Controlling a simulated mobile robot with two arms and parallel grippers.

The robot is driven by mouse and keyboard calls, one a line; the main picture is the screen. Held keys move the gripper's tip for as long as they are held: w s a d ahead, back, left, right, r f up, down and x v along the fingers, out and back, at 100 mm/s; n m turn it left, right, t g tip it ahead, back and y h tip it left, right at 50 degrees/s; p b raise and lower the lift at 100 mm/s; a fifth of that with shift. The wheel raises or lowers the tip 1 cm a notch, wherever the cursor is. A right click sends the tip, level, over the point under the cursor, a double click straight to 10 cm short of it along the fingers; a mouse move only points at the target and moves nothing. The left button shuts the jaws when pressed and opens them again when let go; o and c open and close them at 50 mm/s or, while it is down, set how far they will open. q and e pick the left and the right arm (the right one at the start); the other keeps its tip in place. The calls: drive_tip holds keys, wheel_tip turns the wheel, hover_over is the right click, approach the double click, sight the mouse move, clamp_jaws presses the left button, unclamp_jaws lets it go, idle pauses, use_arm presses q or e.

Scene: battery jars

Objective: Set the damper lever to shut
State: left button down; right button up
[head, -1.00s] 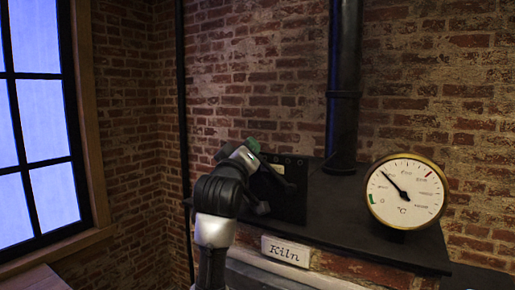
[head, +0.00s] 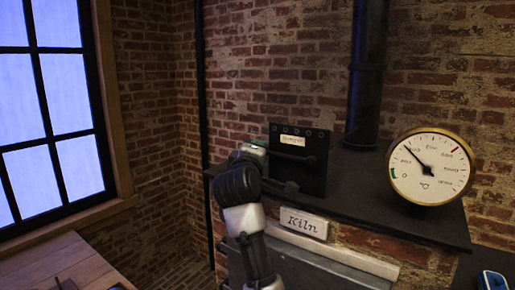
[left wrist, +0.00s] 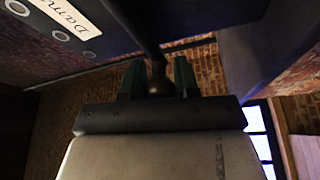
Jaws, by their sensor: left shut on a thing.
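The black damper plate (head: 315,177) stands upright on the kiln's top, with a small pale label (head: 292,140) and a row of round marks along its upper edge. The dark damper lever (head: 292,156) runs left from the plate, close to level, toward my left gripper (head: 258,146). In the left wrist view, my left gripper's green fingers (left wrist: 157,80) are shut on the lever's end, and the lever's rod (left wrist: 143,32) runs up from between them. The gripper partly hides the lever's end in the head view. My right gripper is not in view.
A round dial gauge (head: 432,168) stands on the dark kiln top (head: 400,212), right of the plate. A black stove pipe (head: 366,80) rises behind. A "Kiln" sign (head: 304,223) is on the front. A wooden table (head: 85,268) is at lower left, below a window (head: 58,90).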

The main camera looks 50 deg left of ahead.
use_arm(q)
drive_tip(key=shift+f, duration=0.2)
drive_tip(key=c, duration=0.8)
unclamp_jaws()
drive_tip(key=b+v, duration=0.3)
drive_tip(key=v, duration=0.7)
drive_tip(key=shift+s+d, duration=0.25)
drive_tip(key=shift+s, duration=0.05)
